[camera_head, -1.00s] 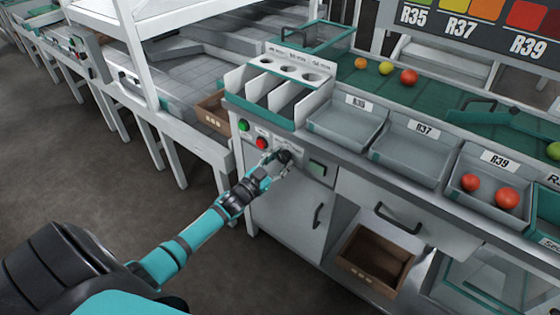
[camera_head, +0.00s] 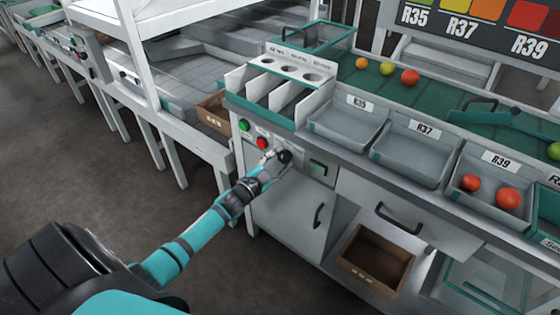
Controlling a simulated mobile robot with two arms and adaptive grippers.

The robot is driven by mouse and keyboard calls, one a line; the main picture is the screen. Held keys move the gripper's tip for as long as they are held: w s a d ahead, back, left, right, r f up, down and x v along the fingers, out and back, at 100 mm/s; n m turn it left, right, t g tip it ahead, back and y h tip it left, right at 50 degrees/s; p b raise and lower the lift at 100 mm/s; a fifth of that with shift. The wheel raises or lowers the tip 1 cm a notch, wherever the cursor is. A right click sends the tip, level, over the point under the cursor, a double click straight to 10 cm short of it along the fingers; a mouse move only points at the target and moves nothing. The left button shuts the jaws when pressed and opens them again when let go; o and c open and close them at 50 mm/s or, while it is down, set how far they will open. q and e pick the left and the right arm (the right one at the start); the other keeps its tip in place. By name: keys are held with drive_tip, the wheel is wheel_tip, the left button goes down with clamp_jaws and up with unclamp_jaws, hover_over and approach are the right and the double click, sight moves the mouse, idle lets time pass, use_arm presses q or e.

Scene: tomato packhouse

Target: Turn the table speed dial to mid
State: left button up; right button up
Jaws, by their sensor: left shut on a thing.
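The table speed dial (camera_head: 285,156) is a dark round knob on the front panel of the sorting table, right of a red button and left of a small greenish display. My left gripper (camera_head: 277,160) is at the dial, its fingers shut on it. The fingers partly cover the knob, and its pointer setting cannot be read. My right gripper is not in view.
A green button (camera_head: 243,125) and a red button (camera_head: 262,143) sit close left of the gripper. The display (camera_head: 317,169) is just right. Below are a cabinet door handle (camera_head: 319,216) and an open brown crate (camera_head: 345,262). Grey trays line the table top.

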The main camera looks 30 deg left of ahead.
use_arm(q)
drive_tip(key=o, duration=1.2)
drive_tip(key=s, duration=0.8)
drive_tip(key=s+a, duration=0.1)
drive_tip(key=s, duration=0.3)
